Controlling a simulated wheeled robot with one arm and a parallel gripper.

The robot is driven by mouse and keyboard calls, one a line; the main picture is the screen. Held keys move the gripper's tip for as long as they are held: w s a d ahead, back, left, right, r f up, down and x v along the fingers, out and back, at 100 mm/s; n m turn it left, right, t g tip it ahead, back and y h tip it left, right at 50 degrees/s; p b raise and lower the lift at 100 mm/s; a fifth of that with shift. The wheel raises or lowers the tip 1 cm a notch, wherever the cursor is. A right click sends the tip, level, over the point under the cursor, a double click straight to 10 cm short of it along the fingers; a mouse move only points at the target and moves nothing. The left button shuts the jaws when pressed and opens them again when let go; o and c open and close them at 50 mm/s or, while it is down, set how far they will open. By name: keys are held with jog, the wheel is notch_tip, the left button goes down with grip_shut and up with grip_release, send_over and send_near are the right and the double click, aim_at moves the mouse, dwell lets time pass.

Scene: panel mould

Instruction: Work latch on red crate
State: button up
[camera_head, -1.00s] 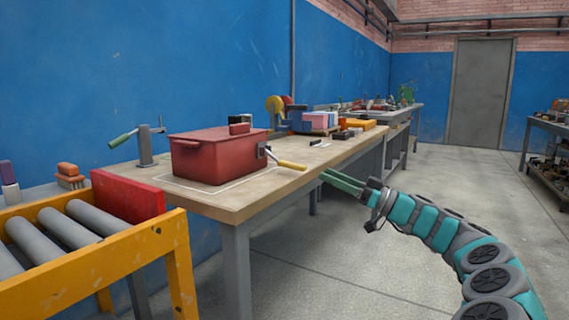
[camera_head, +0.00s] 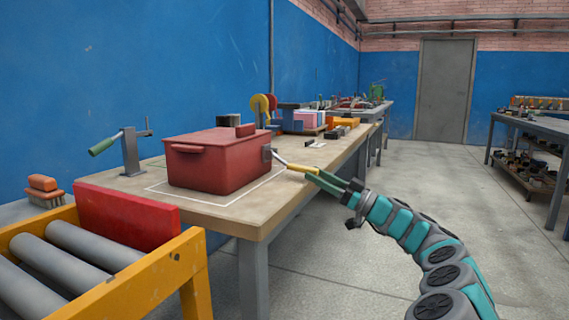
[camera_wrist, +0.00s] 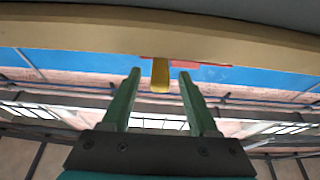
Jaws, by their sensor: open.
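The red crate (camera_head: 215,162) stands closed on the wooden workbench (camera_head: 262,213), inside a pale outline. Its latch has a grey plate on the crate's right side and a yellow-handled lever (camera_head: 300,168) sticking out to the right. My gripper (camera_head: 316,176) is at the handle's outer end, at the bench's right edge. In the wrist view the gripper (camera_wrist: 160,80) is open with green fingers, and the yellow handle (camera_wrist: 160,76) shows between and just beyond the fingertips. I cannot tell whether a finger touches it.
A red panel (camera_head: 128,215) and a yellow roller conveyor (camera_head: 150,275) stand at the front left. A green-handled clamp (camera_head: 130,150) is left of the crate. Several items crowd the bench behind it. The floor (camera_head: 400,180) to the right is clear.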

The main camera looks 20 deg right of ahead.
aim_at(295, 165)
jog(key=x, duration=0.7)
jog(key=shift+w+a+r+p, duration=0.15)
jog(key=shift+r+p, duration=0.05)
jog(key=shift+p, duration=0.1)
grip_shut()
dwell(1.2)
